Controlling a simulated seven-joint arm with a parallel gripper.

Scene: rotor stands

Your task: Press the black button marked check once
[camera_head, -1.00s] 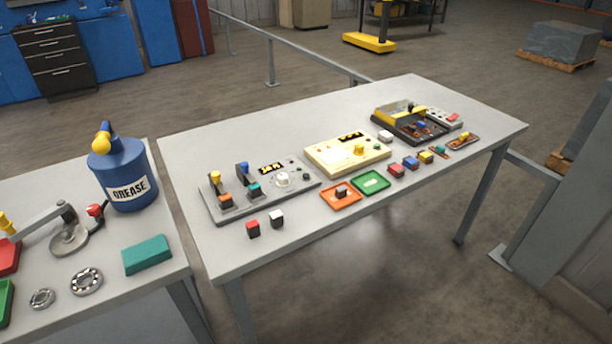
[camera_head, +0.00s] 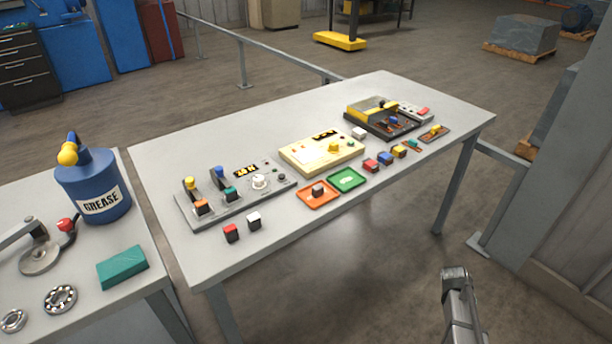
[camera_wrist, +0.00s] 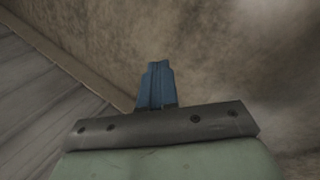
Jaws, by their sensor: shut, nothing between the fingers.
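A grey panel (camera_head: 186,213) on the long table bears levers, a white dial (camera_head: 260,181) and a small black button (camera_head: 281,177) near its right end. I cannot read any marking on this button, so I cannot tell if it is the check button. My gripper shows in the wrist view with its blue fingers (camera_wrist: 157,68) together and empty, over bare floor. A grey part of my arm (camera_head: 456,285) shows at the lower right of the head view, in front of the table and well away from the panel.
A cream panel (camera_head: 300,158), an orange tray (camera_head: 306,203), a green tray (camera_head: 347,180) and a dark box with yellow (camera_head: 372,104) stand on the table. Small blocks lie along its front edge, including a red one (camera_head: 231,233). A grease can (camera_head: 92,185) stands on the left table.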

